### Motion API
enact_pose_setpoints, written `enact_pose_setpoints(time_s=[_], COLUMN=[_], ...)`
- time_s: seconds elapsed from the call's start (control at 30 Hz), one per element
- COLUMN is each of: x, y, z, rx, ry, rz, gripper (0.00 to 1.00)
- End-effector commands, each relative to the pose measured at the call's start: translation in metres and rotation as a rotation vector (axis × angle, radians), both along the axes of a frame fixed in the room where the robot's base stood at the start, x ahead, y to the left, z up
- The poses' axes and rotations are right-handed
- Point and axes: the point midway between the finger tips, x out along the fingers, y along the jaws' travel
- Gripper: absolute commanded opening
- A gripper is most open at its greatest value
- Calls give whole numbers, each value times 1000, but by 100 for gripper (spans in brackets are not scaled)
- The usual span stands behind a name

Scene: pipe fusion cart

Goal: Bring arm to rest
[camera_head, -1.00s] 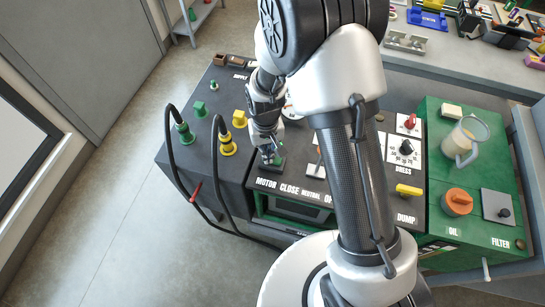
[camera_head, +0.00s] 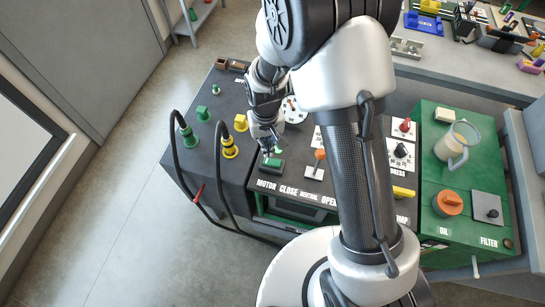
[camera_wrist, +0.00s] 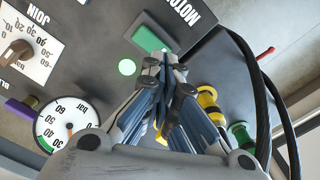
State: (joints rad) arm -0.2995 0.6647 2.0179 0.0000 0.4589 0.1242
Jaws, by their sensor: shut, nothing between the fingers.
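My gripper (camera_head: 268,146) is over the dark panel of the cart, close to the green motor button block (camera_head: 271,164). In the wrist view, my gripper (camera_wrist: 163,62) has its fingers drawn together with nothing between them. The green block (camera_wrist: 150,38) lies just beyond the fingertips there, and a round green light (camera_wrist: 127,67) is to their left. I cannot tell whether the fingertips touch the block. My arm (camera_head: 355,170) reaches over the cart and hides part of the panel.
Yellow (camera_head: 229,147) and green (camera_head: 187,136) plugs with black cables stand left of my gripper. A lever with an orange knob (camera_head: 320,154) stands to its right. A glass jug (camera_head: 457,143) and an orange cap (camera_head: 448,202) sit on the green unit. Open floor lies left.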

Motion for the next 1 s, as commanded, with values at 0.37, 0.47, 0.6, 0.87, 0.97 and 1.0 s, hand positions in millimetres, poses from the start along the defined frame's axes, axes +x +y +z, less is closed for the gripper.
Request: enact_pose_setpoints(time_s=[0.37, 0.47, 0.6, 0.87, 0.97, 1.0], x=[0, 0, 0, 1, -6, -10], y=[0, 0, 0, -14, -28, -34], z=[6, 6, 6, 59, 103, 120], rx=[0, 0, 0, 13, 22, 26], ry=[0, 0, 0, -47, -86, -102], rz=[0, 0, 0, -20, -38, -44], gripper=[0, 0, 0, 0, 0, 0])
